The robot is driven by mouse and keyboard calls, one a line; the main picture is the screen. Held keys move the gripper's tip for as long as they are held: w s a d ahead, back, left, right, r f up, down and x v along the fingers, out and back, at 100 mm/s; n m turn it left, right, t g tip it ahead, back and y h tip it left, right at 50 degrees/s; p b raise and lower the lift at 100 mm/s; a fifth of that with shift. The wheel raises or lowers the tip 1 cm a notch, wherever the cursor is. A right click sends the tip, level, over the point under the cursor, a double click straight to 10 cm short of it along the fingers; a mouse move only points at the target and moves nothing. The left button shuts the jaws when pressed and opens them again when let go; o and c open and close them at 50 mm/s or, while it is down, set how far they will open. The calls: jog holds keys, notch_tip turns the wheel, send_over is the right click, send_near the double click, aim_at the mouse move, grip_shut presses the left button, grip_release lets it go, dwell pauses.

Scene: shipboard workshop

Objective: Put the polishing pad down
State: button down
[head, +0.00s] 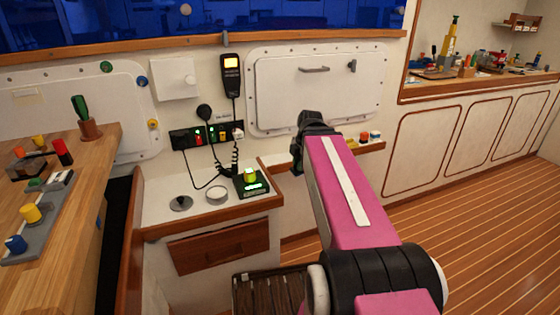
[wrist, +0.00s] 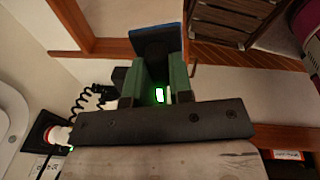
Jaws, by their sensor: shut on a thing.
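The polishing pad (wrist: 148,30) shows in the wrist view as a blue edge with a dark block in front of it, at the fingertips. My gripper (wrist: 160,68) has its two green fingers shut on the dark block. A green glow shows between the fingers, behind them. In the head view the dark end of my arm is in front of the wall locker, right of the small white counter (head: 160,209). I cannot tell whether the pad touches anything below.
A black charger (head: 250,187) with a yellow knob and green lights stands at the counter's right. A handset (head: 231,75) hangs on the wall with coiled cords below. A wooden bench (head: 95,160) with blocks is at left. A slatted crate (head: 262,290) is low in front.

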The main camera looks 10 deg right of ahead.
jog(key=w+a, duration=0.1)
jog(key=w, duration=0.5)
jog(key=w+a+f, duration=0.1)
jog(key=w, duration=0.5)
jog(key=w+a+f, duration=0.1)
jog(key=w, duration=0.6)
jog(key=shift+a+f, duration=0.1)
jog(key=shift+a, duration=0.3)
jog(key=shift+f, duration=0.9)
jog(key=shift+w+f, duration=0.15)
jog(key=shift+f, duration=0.55)
jog(key=shift+w+f, duration=0.15)
jog(key=shift+f, duration=0.5)
jog(key=c, duration=1.1)
grip_release()
jog(key=shift+o, duration=0.4)
